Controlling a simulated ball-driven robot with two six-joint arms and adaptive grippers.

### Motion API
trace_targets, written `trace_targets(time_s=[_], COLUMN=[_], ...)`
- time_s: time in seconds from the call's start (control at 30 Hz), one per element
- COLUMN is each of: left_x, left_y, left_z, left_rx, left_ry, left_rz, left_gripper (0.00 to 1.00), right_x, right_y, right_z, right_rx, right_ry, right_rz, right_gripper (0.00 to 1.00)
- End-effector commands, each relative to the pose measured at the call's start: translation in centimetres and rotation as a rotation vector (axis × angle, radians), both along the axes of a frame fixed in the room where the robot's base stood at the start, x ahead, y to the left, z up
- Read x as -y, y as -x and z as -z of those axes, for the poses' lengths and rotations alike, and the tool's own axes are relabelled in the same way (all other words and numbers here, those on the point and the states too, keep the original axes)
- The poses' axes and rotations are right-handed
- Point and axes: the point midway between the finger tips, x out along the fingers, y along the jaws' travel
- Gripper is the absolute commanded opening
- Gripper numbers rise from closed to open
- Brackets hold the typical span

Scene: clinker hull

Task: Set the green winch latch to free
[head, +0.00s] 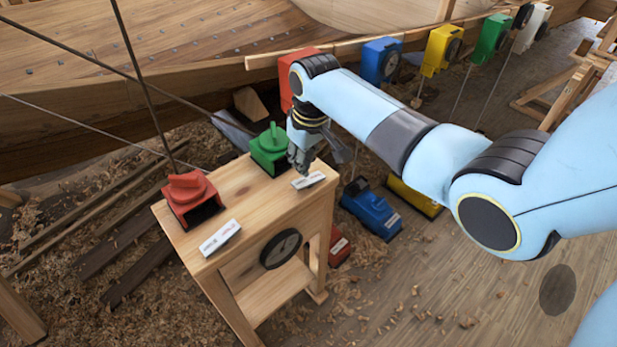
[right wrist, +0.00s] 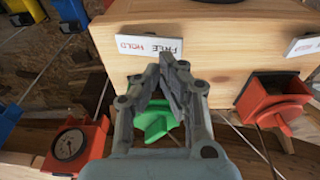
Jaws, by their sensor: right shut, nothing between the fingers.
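The green winch (head: 270,148) sits on the wooden stand, left of my right gripper, with its green latch (head: 272,133) on top. My right gripper (head: 303,172) points down at the winch's right edge, over the stand, fingers shut and empty. In the right wrist view the fingers (right wrist: 168,62) meet at their tips and partly hide the green latch (right wrist: 156,122). I cannot tell whether they touch it. A white label (right wrist: 137,46) beyond the fingertips reads HOLD and FREE; it also shows in the head view (head: 308,180). My left gripper is not in view.
A red winch (head: 188,192) with its own label (head: 220,238) shares the wooden stand (head: 250,200). Blue (head: 371,210) and yellow (head: 413,197) winches lie lower, right of it. Coloured gauge boxes, including a blue one (head: 381,58), line the hull rail. Ropes cross at left.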

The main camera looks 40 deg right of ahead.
Motion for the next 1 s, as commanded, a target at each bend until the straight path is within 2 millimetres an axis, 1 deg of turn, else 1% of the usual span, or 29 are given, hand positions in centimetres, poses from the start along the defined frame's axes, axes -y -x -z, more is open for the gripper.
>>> trace_targets(time_s=[0.37,1.0], left_x=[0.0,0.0], left_y=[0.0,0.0], left_z=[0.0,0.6], left_rx=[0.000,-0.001], left_ry=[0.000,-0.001], left_rz=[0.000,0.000], left_gripper=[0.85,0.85], right_x=[0.0,0.0], right_y=[0.0,0.0], right_z=[0.1,1.0], right_rx=[0.000,0.000], right_ry=[0.000,0.000], right_rz=[0.000,0.000], right_gripper=[0.00,0.00])
